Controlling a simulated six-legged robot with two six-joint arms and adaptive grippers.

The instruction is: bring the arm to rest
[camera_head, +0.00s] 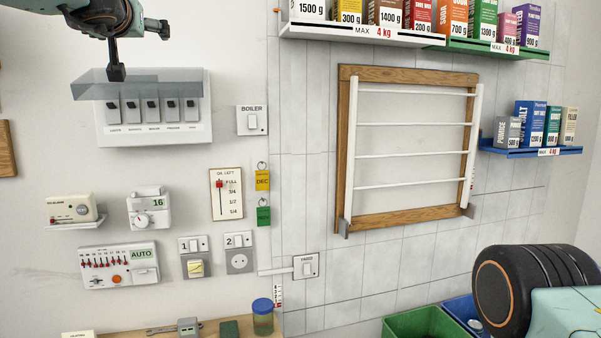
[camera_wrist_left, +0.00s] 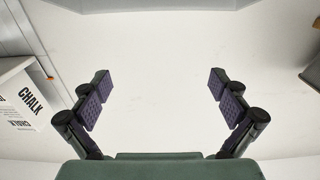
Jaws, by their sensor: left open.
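My left gripper (camera_head: 139,48) is at the top left of the head view, in front of the wall. Its jaws are spread, with one finger pointing down and the other to the right. In the left wrist view its two padded fingers (camera_wrist_left: 160,84) stand wide apart with nothing but pale wall between them. The lower finger overlaps the clear cover (camera_head: 180,86) of a white switch panel (camera_head: 150,133); I cannot tell whether they touch. My right gripper is not in view.
Thermostats, a boiler switch (camera_head: 252,121) and sockets fill the wall below. A wooden-framed rack (camera_head: 408,217) hangs at right, under a loaded white shelf (camera_head: 360,37). A green bin (camera_head: 425,322) stands lower right. A white CHALK box (camera_wrist_left: 25,98) is left in the wrist view.

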